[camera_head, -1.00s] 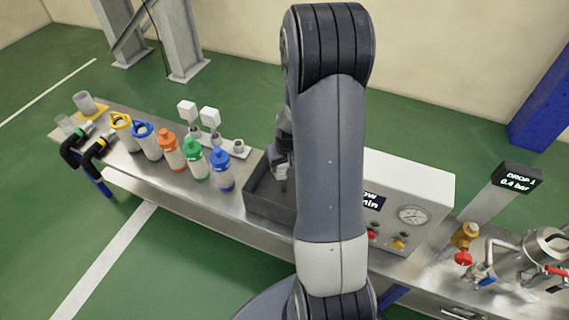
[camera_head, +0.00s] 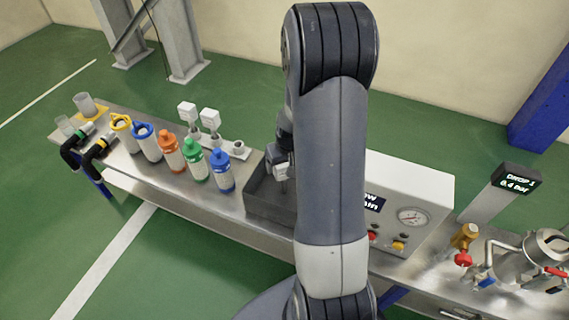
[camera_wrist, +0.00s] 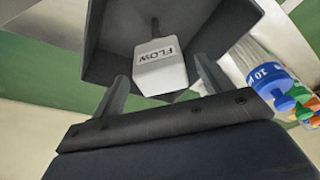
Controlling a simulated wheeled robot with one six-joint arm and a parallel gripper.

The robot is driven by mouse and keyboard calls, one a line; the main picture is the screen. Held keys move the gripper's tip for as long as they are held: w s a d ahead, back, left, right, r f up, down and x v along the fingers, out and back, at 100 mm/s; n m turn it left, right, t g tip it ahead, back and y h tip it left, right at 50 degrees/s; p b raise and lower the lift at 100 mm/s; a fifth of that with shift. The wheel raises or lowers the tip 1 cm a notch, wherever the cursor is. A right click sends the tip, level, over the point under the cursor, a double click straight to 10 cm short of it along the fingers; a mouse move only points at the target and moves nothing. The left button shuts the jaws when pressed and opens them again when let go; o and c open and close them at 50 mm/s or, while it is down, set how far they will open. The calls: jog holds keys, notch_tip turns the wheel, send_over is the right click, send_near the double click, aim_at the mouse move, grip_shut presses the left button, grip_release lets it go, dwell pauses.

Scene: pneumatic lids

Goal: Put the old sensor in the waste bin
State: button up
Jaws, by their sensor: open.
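The old sensor, a white block marked FLOW (camera_wrist: 160,66) with a thin dark stem, shows between and just beyond my fingertips in the wrist view. My gripper (camera_wrist: 160,82) is open, with a gap on either side of the block. The dark grey waste bin (camera_wrist: 101,62) surrounds the block in this view. In the head view the bin (camera_head: 266,207) stands on the bench, partly hidden by my arm. The pale sensor (camera_head: 281,171) shows below my gripper (camera_head: 284,158), stem down, within the bin's outline. I cannot tell whether it touches the floor of the bin.
Left of the bin stand blue (camera_head: 221,171), green (camera_head: 194,160) and orange (camera_head: 170,152) capped bottles. Two white blocks (camera_head: 210,118) stand on a rack behind them. A white gauge panel (camera_head: 418,190) is close on the right, with pipework (camera_head: 520,258) beyond.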

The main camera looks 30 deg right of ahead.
jog(key=p+v, duration=0.1)
jog(key=v, duration=1)
